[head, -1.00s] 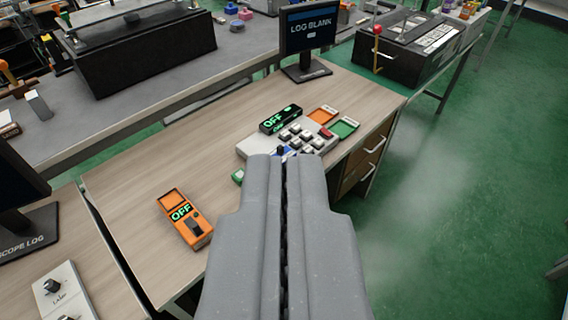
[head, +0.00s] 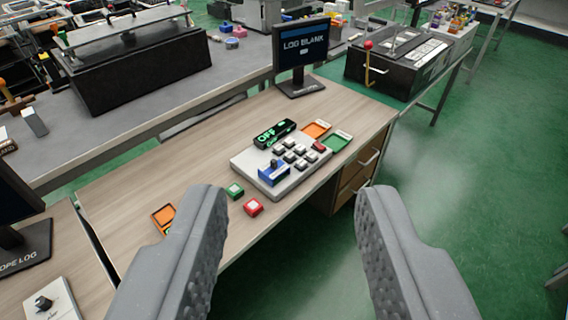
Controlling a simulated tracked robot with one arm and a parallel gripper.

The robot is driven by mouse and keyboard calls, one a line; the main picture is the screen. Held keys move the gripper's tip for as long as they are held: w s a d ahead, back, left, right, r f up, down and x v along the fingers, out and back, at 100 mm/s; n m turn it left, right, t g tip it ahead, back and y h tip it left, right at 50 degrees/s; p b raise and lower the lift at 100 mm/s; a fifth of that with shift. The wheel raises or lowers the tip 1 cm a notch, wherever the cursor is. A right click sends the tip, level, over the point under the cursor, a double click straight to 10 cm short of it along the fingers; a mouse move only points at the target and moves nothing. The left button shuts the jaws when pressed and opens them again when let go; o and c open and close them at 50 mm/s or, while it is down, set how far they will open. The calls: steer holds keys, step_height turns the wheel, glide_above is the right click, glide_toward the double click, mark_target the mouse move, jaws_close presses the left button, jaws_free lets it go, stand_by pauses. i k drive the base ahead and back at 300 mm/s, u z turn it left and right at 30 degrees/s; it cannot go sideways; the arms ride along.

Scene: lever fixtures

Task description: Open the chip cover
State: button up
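My gripper (head: 291,200) is open and empty, its two grey fingers spread wide in front of the wooden desk. No part is clearly labelled as the chip cover, so I cannot tell which it is. A black box (head: 425,65) with a red-knobbed lever (head: 369,58) and a pale panel on top stands at the upper right, beyond the desk. A larger black box (head: 140,62) with a bar along its top stands on the grey bench at the upper left. Both boxes are well away from my fingers.
The desk (head: 130,190) holds a keypad console (head: 280,165), a green block (head: 235,190), a red block (head: 252,207) and orange and green trays. A monitor (head: 301,55) reads LOG BLANK. An orange device (head: 163,214) is partly behind my left finger. Green floor is clear at right.

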mark_target(270, 172)
steer(key=z, duration=0.6)
steer(key=k, duration=0.75)
steer(key=z, duration=0.8)
steer(key=k, duration=0.55)
steer(key=i, duration=1)
steer(key=u, duration=1.05)
steer(key=i, duration=1.4)
steer(key=u, duration=0.15)
